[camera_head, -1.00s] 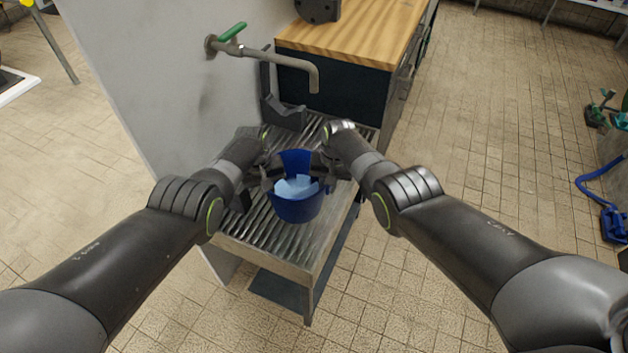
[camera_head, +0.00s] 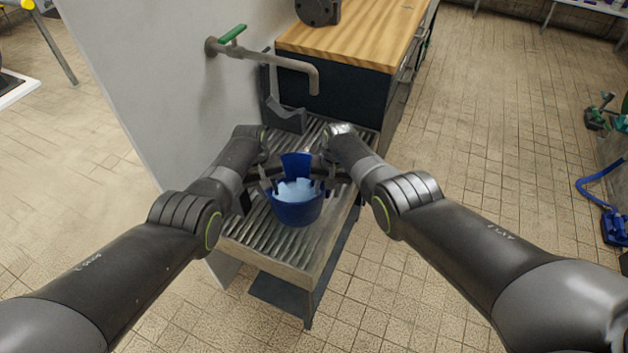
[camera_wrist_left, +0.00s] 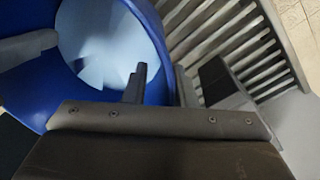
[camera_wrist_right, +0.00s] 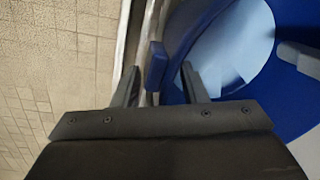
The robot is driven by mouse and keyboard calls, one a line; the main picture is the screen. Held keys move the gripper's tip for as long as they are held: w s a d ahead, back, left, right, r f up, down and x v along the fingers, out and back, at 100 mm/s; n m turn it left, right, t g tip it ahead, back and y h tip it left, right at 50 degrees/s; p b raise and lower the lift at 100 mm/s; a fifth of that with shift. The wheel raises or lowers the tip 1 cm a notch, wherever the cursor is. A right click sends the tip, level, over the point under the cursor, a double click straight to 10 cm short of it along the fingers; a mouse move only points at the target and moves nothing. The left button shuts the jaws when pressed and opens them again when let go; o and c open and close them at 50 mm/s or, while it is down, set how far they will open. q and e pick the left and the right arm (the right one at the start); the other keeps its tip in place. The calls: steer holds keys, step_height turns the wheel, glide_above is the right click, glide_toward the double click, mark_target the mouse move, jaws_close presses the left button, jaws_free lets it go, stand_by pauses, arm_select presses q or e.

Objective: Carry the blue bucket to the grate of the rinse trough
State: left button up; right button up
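The blue bucket (camera_head: 296,213) stands upright on the slatted metal grate (camera_head: 262,228) of the rinse trough, with pale blue contents inside. My left gripper (camera_head: 270,184) is at its left rim, with its fingers apart. In the left wrist view one finger is inside the bucket (camera_wrist_left: 30,85) and the other outside, with the wall between. My right gripper (camera_head: 322,180) is at the right rim. In the right wrist view its fingers are spread on either side of the bucket's wall and a blue side lug (camera_wrist_right: 157,66). The bucket's underside is hidden.
A tap (camera_head: 290,62) with a green lever reaches out from the grey wall panel (camera_head: 140,90) above the grate. A dark bracket (camera_head: 285,115) stands at the grate's back. A wood-topped cabinet (camera_head: 360,35) is behind.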

arm_select(q)
step_height(320, 180, up, 10)
steer(key=a, duration=0.1)
steer(key=shift+s+a+r, duration=0.15)
steer(key=shift+a+r, duration=0.05)
arm_select(e)
step_height(320, 180, up, 12)
steer(key=d, duration=0.1)
steer(key=shift+d, duration=0.15)
stand_by(0.8)
arm_select(q)
steer(key=shift+f, duration=0.1)
arm_select(e)
steer(key=shift+s+f, duration=0.1)
steer(key=shift+s, duration=0.05)
